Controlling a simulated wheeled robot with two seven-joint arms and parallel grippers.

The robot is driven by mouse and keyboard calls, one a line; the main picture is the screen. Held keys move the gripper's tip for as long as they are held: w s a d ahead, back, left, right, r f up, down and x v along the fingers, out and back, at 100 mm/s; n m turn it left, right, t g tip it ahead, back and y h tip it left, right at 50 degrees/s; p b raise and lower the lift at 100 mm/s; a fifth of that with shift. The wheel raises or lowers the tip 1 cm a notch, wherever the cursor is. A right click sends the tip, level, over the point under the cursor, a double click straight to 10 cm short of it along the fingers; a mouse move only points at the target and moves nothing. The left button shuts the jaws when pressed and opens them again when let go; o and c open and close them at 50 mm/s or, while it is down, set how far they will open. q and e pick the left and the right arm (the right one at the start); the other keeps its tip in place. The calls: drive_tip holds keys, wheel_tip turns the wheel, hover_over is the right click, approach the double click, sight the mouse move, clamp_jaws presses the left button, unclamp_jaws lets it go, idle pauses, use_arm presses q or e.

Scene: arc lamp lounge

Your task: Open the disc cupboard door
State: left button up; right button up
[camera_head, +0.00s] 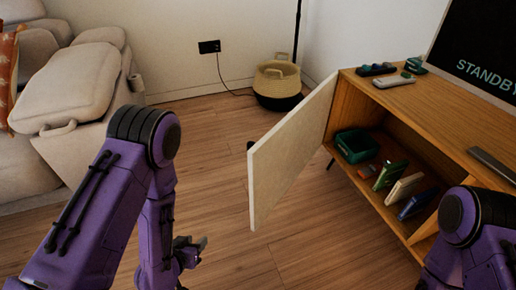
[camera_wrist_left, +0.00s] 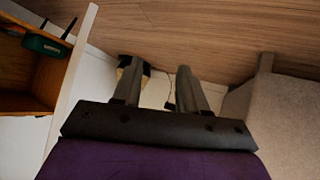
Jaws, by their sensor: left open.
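The disc cupboard door (camera_head: 290,150) is a pale panel. It stands swung wide out from the wooden cupboard (camera_head: 450,115), and the inside shows. My left gripper (camera_head: 195,248) is low over the floor, left of the door and apart from it. In the left wrist view the left gripper (camera_wrist_left: 157,80) has its fingers apart with nothing between them, and the door (camera_wrist_left: 73,80) shows edge-on to the left of them. My right arm shows at the lower right of the head view, but its gripper is out of view.
Inside the cupboard are a green bin (camera_head: 356,146) and several upright cases (camera_head: 403,189). A screen (camera_head: 485,50) and small devices stand on top. A woven basket (camera_head: 277,84) is by the wall, a beige sofa (camera_head: 75,85) at left. The floor between is clear.

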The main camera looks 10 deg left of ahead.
use_arm(q)
drive_tip(key=w+d+r+m+t+h, duration=0.3)
drive_tip(key=w+r+m+h, duration=0.2)
drive_tip(key=r, duration=0.6)
drive_tip(key=w+d+r+m+t+h, duration=0.2)
drive_tip(key=w+r+m+h, duration=0.3)
drive_tip(key=r, duration=0.5)
drive_tip(key=w+d+n, duration=0.1)
drive_tip(key=w+d, duration=0.4)
drive_tip(key=w, duration=0.4)
drive_tip(key=shift+w+d, duration=0.2)
drive_tip(key=shift+d, duration=0.1)
clamp_jaws()
